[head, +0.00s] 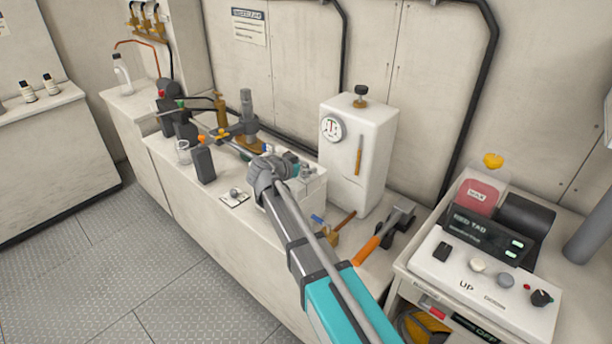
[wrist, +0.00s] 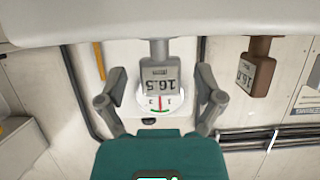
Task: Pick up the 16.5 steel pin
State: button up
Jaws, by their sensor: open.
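The grey steel pin with the label 16.5 (wrist: 158,78) appears upside down in the middle of the wrist view, hanging from the pale surface at the top of the picture. My gripper (wrist: 160,98) is open, with one finger on each side of the pin and gaps between. The fingers do not appear to touch it. In the head view my arm reaches over the bench, and I cannot make out the fingertips or the pin clearly there.
A brown labelled pin (wrist: 256,72) stands to the right of the grey one; its label is hard to read. A white cabinet with a dial (head: 350,150) stands beside my arm.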

dwell(0.5)
grip_shut()
